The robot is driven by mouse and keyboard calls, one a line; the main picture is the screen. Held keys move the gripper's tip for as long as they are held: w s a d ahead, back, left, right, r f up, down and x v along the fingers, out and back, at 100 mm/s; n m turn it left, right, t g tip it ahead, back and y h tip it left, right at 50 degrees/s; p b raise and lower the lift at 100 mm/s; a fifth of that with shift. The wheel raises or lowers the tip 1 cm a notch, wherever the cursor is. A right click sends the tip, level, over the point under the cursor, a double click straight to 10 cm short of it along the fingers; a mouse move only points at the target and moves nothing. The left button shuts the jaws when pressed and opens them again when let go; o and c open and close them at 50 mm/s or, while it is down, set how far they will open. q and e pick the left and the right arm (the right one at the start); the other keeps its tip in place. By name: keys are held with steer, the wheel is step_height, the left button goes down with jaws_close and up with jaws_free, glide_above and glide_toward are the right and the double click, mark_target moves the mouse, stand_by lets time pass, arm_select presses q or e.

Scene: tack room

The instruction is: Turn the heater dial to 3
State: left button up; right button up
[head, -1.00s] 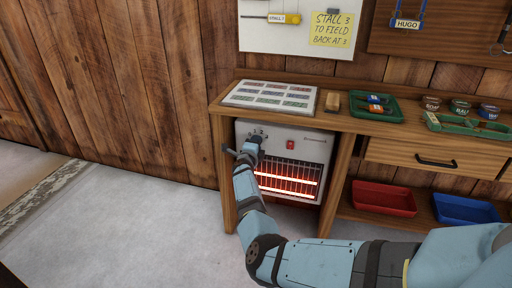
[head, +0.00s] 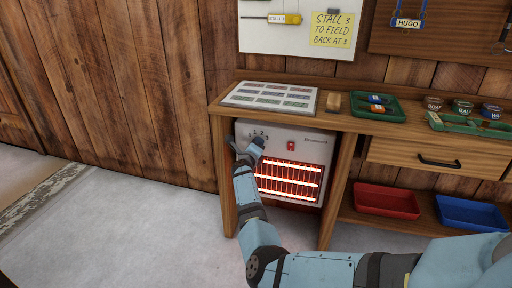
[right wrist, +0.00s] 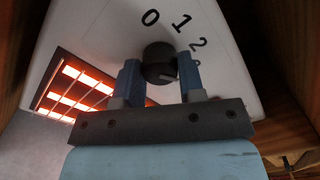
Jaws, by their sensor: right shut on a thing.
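The heater (head: 312,145) is a white box under the bench, with a red switch, a grille and glowing bars. Its black dial (right wrist: 159,60) shows in the right wrist view, ringed by the numbers 0, 1 and 2; a further mark past the 2 is partly hidden. A pale line on the dial's face points to the lower right, by the right-hand finger. My right gripper (right wrist: 160,80) is shut on the dial, one blue finger on each side. My left gripper is out of view.
The heater sits between the wooden bench's (head: 225,180) legs, close under its top. A labelled board (head: 270,97) and green tray (head: 372,107) lie on top. Red (head: 387,201) and blue (head: 468,212) bins stand on the lower shelf. The floor at left is clear.

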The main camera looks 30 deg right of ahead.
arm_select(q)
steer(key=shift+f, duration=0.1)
arm_select(e)
steer(key=shift+r, duration=0.1)
steer(key=o, duration=0.9)
steer(key=shift+a, duration=0.1)
